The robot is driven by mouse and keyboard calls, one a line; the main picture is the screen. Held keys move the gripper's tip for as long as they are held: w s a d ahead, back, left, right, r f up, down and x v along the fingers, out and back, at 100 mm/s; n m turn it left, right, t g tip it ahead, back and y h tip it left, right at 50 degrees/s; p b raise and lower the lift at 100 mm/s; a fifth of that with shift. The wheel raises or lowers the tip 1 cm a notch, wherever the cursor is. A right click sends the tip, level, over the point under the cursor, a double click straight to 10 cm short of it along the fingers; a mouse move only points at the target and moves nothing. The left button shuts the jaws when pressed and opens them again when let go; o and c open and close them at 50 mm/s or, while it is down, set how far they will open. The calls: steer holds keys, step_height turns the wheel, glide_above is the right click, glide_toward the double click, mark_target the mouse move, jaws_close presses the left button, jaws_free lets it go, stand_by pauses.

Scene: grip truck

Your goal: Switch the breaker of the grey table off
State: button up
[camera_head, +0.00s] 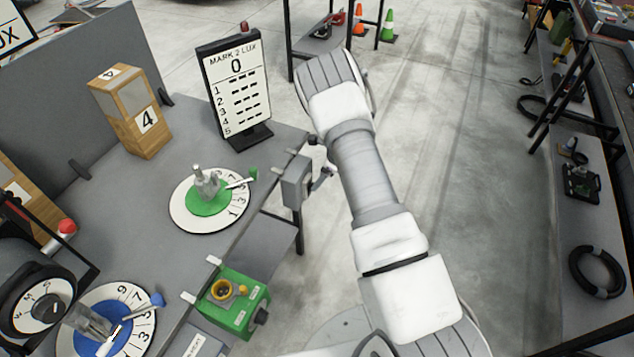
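The grey table (145,200) fills the left of the head view. A grey box (296,182), which looks like the breaker, is fixed at its right edge. Small light and dark parts (322,178) show between this box and my arm. I cannot tell whether they are the breaker's lever or part of my gripper, nor whether they touch the box. My white and grey arm rises through the middle of the view and hides what lies behind it. My gripper's fingers cannot be made out. The breaker's switch position is not readable.
A green disc dial (180,214), a blue disc dial (75,342), a wooden number block (127,125) and a MARK 2 LUX board (255,92) stand on the table. A green box (225,318) sits at its front edge. Clear floor (460,130) lies right of my arm.

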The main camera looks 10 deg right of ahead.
steer(key=shift+x, duration=1.75)
jaws_close()
